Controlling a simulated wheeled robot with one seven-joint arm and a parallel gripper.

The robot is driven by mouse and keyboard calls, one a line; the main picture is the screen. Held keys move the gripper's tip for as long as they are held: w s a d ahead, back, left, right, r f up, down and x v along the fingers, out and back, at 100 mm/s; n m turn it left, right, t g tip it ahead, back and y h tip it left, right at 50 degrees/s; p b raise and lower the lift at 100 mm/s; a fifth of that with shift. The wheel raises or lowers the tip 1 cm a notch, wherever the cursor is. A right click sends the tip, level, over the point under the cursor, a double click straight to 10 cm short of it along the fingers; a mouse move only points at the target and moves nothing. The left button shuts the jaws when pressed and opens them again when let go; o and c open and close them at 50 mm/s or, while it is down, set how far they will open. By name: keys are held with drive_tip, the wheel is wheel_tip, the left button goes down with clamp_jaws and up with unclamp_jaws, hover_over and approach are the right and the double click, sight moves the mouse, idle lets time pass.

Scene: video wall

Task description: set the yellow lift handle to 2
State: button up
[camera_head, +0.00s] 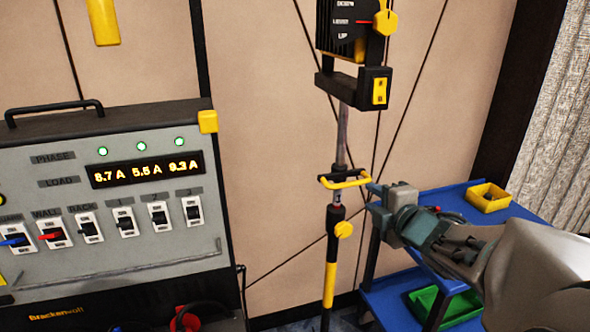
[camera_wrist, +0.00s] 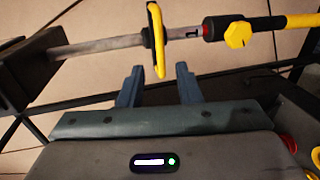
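The yellow lift handle (camera_head: 345,182) is a yellow loop on the upright pole (camera_head: 342,140). It also shows in the wrist view (camera_wrist: 157,40), where its near end points down to the gap between my fingertips. My gripper (camera_head: 371,200) is just right of the handle in the head view. In the wrist view my gripper (camera_wrist: 159,75) has its two fingers apart, with nothing held. I cannot tell whether the handle's end is inside the gap or just beyond it. No number 2 mark beside the handle can be read.
A black control box (camera_head: 345,75) with a yellow knob (camera_head: 385,20) tops the pole. A yellow clamp knob (camera_head: 343,230) sits lower on it. A power panel (camera_head: 60,150) stands at left. A blue cart (camera_head: 450,200) with a yellow bin (camera_head: 488,198) stands at right, behind my arm.

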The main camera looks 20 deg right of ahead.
sight(353, 184)
drive_tip(key=x, duration=1)
drive_tip(key=shift+w+p, duration=0.3)
drive_tip(key=shift+w, duration=0.05)
clamp_jaws()
